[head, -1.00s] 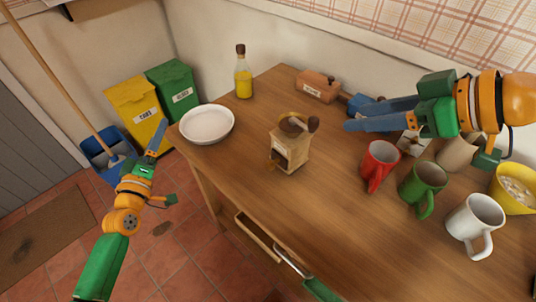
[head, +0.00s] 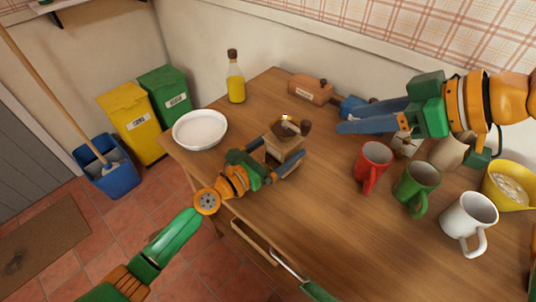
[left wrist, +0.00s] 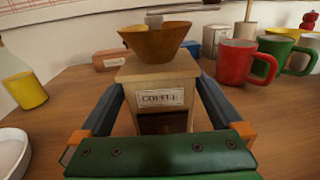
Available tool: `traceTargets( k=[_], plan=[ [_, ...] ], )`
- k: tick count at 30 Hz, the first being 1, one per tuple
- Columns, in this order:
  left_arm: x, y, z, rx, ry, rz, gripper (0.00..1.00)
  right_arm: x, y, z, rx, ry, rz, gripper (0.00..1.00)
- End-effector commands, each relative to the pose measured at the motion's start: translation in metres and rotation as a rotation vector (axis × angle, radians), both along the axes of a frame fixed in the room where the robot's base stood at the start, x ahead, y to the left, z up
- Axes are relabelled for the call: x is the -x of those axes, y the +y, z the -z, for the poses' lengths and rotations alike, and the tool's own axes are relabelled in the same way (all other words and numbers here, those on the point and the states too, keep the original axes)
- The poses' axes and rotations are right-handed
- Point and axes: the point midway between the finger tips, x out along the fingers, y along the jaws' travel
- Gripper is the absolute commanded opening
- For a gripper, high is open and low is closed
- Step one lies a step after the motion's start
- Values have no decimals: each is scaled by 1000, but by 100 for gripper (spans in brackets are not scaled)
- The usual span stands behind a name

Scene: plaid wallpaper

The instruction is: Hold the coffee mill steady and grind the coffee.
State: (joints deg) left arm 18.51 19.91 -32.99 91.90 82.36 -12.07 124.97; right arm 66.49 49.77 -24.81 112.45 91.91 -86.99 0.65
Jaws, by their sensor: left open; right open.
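The wooden coffee mill (head: 283,147) stands upright on the table, with a metal bowl and a crank with a dark knob (head: 305,127) on top. In the left wrist view the mill (left wrist: 160,82) shows its label and brown bowl. My left gripper (head: 277,158) is open, with one finger along each side of the mill; I cannot tell whether they touch it. In the left wrist view its fingers (left wrist: 160,105) flank the body. My right gripper (head: 345,116) is open and empty above the table, right of the mill, its fingers pointing left toward it.
A white plate (head: 200,129) and an oil bottle (head: 235,80) stand left of the mill. A red mug (head: 372,165), a green mug (head: 416,185) and a white mug (head: 467,220) stand to the right. A brown box (head: 311,89) lies behind. The drawer (head: 252,240) below is open.

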Motion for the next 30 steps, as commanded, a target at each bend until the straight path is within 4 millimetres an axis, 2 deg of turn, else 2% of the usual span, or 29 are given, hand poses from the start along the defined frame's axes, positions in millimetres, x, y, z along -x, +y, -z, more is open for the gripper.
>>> traceTargets(
  k=[3, 10, 11, 21, 22, 30],
  plan=[
    [-7, -7, -1, -2, -3, 0, 100, 0, 0, 0, 0, 0, 0, 50],
    [-8, -7, 0, -3, -1, -1, 100, 0, 0, 0, 0, 0, 0, 50],
    [-8, -7, 0, -3, -1, -1, 95, 0, 0, 0, 0, 0, 0, 50],
    [-8, -7, 0, -3, -1, -1, 3, 0, 0, 0, 0, 0, 0, 50],
    [-8, -7, 0, -3, -1, -1, 0, 0, 0, 0, 0, 0, 0, 50],
    [-8, -7, 0, -3, -1, -1, 0, 0, 0, 0, 0, 0, 0, 50]
  ],
)
